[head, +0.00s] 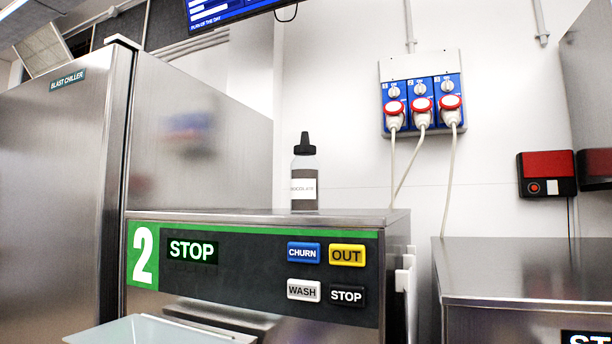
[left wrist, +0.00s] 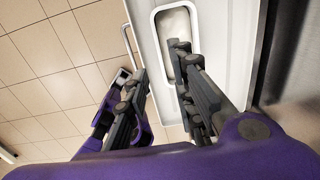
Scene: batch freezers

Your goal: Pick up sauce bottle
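The sauce bottle (head: 304,178) is clear with a black nozzle cap, dark contents and a white label. It stands upright on the steel top of the batch freezer marked 2 (head: 250,265), near the top's back right. No gripper shows in the head view. In the left wrist view my left gripper (left wrist: 158,62) has its two fingers spread apart with nothing between them. It points toward a white panel (left wrist: 222,40) with a pale oblong recess (left wrist: 176,28). The bottle is not in the left wrist view. My right gripper is in neither view.
A tall steel blast chiller (head: 50,180) stands at the left. A second steel machine (head: 530,270) stands at the right, with a gap between it and the freezer. Wall sockets with hanging cables (head: 422,95) are behind. A tray (head: 150,330) juts out at front. Tiled floor (left wrist: 50,60) is below.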

